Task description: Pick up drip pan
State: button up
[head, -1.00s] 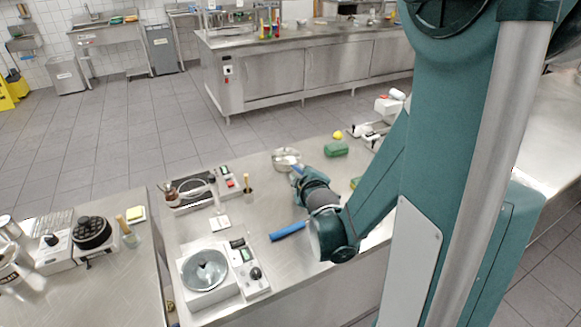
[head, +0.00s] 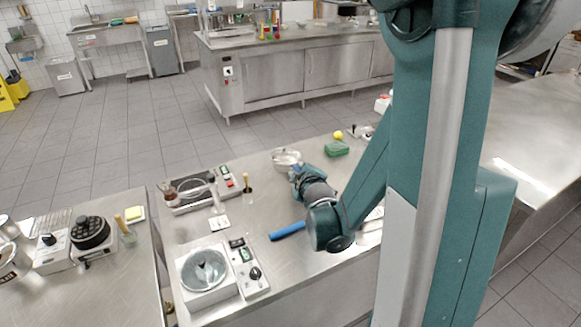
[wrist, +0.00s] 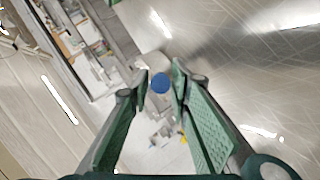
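A shallow round metal pan (head: 286,159), which looks like the drip pan, sits near the far edge of the steel table in the head view. My gripper (head: 297,173) is just right of and nearer than it; a small blue patch shows at the fingertips. In the wrist view my gripper (wrist: 161,80) has its two green fingers apart, with a round blue thing (wrist: 160,83) between the tips. Slim gaps show on both sides of it. I cannot tell its distance. The pan's near right side is close to the gripper in the picture.
A blue bar (head: 287,231) lies on the table left of my forearm. A green block (head: 336,149) and yellow ball (head: 338,135) are right of the pan. A glass holder (head: 248,195) stands mid-table.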

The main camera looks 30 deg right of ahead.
jog(key=shift+x, duration=1.05)
grip_shut()
